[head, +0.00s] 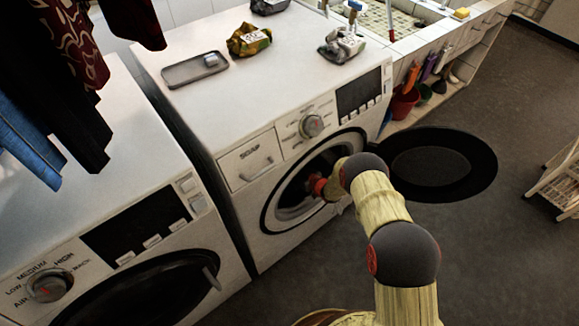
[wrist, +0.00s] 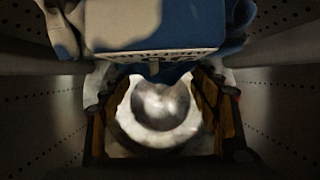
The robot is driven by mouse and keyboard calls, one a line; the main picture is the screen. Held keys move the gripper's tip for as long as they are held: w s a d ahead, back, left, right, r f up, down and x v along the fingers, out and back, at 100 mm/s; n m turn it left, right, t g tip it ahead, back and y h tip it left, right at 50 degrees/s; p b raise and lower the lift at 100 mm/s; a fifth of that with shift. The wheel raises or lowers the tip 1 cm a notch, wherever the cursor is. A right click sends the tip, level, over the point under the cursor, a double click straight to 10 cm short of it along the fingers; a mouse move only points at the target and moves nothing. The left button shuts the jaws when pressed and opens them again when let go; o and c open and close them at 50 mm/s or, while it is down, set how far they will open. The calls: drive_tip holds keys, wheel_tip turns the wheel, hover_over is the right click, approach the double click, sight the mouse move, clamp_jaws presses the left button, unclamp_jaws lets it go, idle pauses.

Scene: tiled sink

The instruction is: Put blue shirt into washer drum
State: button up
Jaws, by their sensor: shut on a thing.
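The front-loading washer (head: 262,122) stands at the centre in the head view, its round door (head: 432,163) swung wide open to the right. My arm reaches into the washer drum (head: 300,190) through the opening. My gripper (wrist: 162,125) is inside the drum in the wrist view, between perforated walls, facing the bright round back.
A second machine (head: 110,215) stands at the left, with dark clothes and blue jeans (head: 28,145) hanging over it. A grey tray (head: 195,70), a yellow packet (head: 249,40) and a small clear item lie on the washer. A rack (head: 555,180) stands far right. The floor between is clear.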

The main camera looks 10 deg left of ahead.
drive_tip(key=shift+f, duration=1.5)
drive_tip(key=o, duration=1.8)
drive_tip(key=shift+f, duration=0.1)
drive_tip(key=shift+s+d, duration=0.1)
drive_tip(key=v, duration=1.1)
drive_tip(key=shift+s+d+r, duration=0.15)
drive_tip(key=shift+d+r, duration=0.1)
drive_tip(key=shift+d, duration=0.05)
